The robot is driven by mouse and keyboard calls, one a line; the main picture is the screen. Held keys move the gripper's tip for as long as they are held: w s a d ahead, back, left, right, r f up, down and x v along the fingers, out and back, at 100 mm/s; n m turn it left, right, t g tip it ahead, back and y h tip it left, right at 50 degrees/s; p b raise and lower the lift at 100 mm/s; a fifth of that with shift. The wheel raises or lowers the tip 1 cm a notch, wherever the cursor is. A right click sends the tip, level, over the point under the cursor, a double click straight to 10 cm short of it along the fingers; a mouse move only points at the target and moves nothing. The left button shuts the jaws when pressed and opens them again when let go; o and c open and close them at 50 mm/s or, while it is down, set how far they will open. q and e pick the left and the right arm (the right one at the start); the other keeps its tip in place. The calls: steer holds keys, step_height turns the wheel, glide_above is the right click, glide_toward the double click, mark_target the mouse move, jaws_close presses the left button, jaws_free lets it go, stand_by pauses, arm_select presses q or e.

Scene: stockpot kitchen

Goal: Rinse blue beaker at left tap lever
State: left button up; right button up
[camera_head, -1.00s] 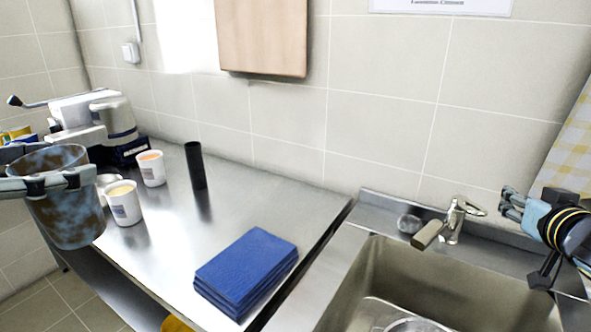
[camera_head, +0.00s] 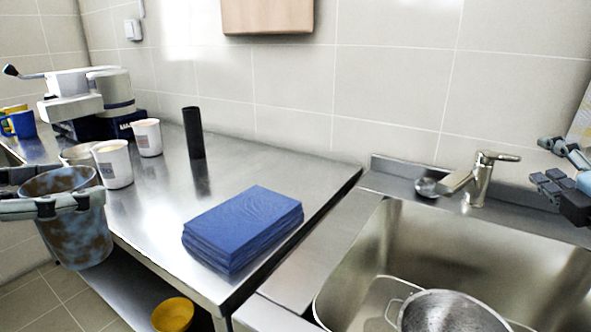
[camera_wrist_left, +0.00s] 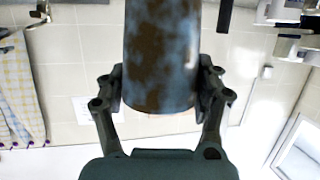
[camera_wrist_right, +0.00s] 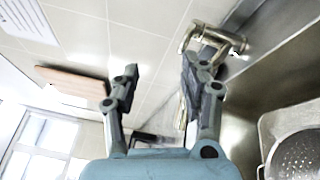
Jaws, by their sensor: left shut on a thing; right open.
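The blue beaker (camera_head: 72,222), blotched with brown, is held upright at the left of the head view, in front of the counter's left edge. My left gripper (camera_head: 78,200) is shut on it near its rim; the beaker also fills the top middle of the left wrist view (camera_wrist_left: 161,60). The tap (camera_head: 481,178) with its lever (camera_head: 500,156) stands behind the sink at the right. My right gripper (camera_head: 556,180) is open and empty to the right of the tap; in the right wrist view its fingers (camera_wrist_right: 155,85) are spread, the tap (camera_wrist_right: 207,42) beyond them.
The sink (camera_head: 410,235) holds a metal colander (camera_head: 447,312). On the steel counter (camera_head: 170,195) are a stack of blue cloths (camera_head: 243,228), a black cylinder (camera_head: 193,133), white cups (camera_head: 146,138) and a machine (camera_head: 95,100). A yellow bowl (camera_head: 173,314) sits below.

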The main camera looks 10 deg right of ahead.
mark_target(504, 160)
arm_select(q)
step_height(504, 160, down, 4)
steer(key=shift+r+b, duration=0.2)
steer(key=shift+b, duration=0.7)
steer(key=shift+f, duration=0.2)
arm_select(e)
step_height(504, 160, down, 4)
arm_select(q)
steer(key=shift+f, duration=0.1)
steer(key=shift+f+b, duration=0.15)
steer(key=shift+b, duration=0.25)
arm_select(e)
steer(key=shift+n+y, duration=0.3)
steer(key=x, duration=1.1)
steer(key=shift+w, duration=0.3)
jaws_close()
